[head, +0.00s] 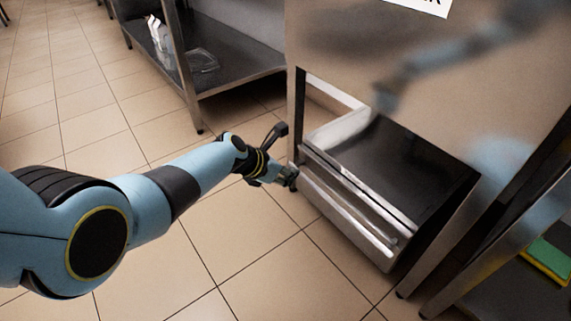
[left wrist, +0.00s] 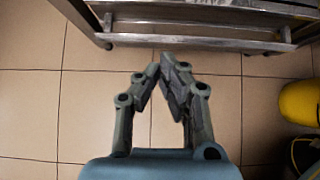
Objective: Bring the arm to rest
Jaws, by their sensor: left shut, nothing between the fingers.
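My left arm reaches in from the left in the head view. Its gripper (head: 288,175) is beside the left end of a low steel drawer front (head: 345,212), and I cannot tell from this view whether they touch. In the left wrist view the left gripper (left wrist: 165,68) has its fingertips together with nothing between them. There the steel drawer edge (left wrist: 190,42) lies beyond the fingertips, with floor showing between. My right gripper is not in either view.
A green and yellow item (head: 548,260) lies at right. Tiled floor (head: 235,255) is clear in front.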

